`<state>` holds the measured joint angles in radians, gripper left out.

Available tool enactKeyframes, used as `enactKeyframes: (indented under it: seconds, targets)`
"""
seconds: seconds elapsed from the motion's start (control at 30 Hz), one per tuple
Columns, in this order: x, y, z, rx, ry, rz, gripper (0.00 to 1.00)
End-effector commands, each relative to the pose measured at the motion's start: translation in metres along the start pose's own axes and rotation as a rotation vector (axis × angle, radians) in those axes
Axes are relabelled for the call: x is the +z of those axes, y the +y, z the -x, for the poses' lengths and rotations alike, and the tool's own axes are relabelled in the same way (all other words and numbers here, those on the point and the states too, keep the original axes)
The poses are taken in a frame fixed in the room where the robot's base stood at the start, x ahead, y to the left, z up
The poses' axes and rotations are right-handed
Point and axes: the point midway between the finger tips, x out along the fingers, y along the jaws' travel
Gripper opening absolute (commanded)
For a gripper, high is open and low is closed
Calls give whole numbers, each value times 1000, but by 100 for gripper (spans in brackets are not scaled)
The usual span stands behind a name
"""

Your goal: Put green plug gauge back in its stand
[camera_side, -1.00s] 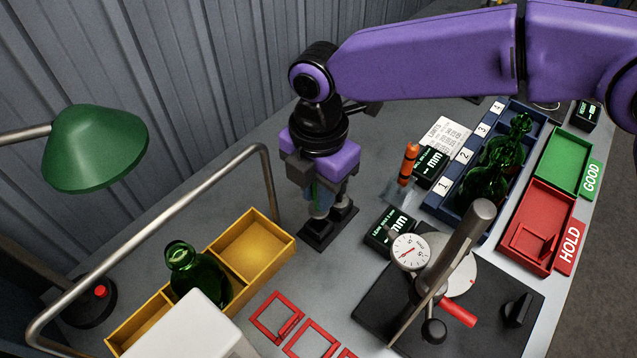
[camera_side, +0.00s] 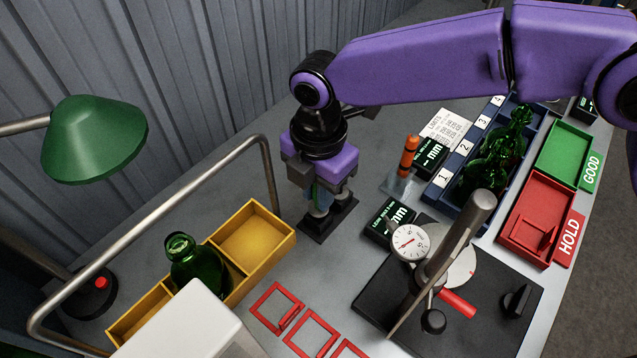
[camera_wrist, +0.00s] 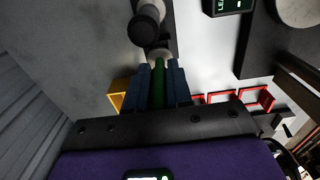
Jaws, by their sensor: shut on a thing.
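My gripper (camera_side: 318,196) points down over a small black stand (camera_side: 318,232) on the bench. In the wrist view, my gripper (camera_wrist: 159,82) has its blue fingers shut on the green plug gauge (camera_wrist: 159,72). Only a strip of the gauge's green handle shows between the fingers. The stand has dark round posts with pale ends; it also shows in the wrist view (camera_wrist: 145,27). The lower end of the gauge is hidden, so I cannot tell whether it is inside the stand or just above it.
An orange plug gauge (camera_side: 409,155) stands upright to the right. A gauge display (camera_side: 389,221) and a dial gauge (camera_side: 410,243) are nearby. A yellow bin (camera_side: 276,244) with a green bottle (camera_side: 195,265) and a metal rail (camera_side: 200,190) are at left. Red frames (camera_side: 311,330) lie in front.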

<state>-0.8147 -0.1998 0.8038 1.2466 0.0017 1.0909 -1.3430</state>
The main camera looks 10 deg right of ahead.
Motion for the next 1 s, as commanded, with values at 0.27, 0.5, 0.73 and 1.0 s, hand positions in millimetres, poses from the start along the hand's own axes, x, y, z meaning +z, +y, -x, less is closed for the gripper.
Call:
enactKeyframes:
  seconds: [0.27,0.5,0.73,1.0]
  targets:
    - [0,0,-6,-1,0,0,0]
    - [0,0,-11,1,0,0,0]
    - [0,0,-14,0,0,0,0]
    - [0,0,-14,0,0,0,23]
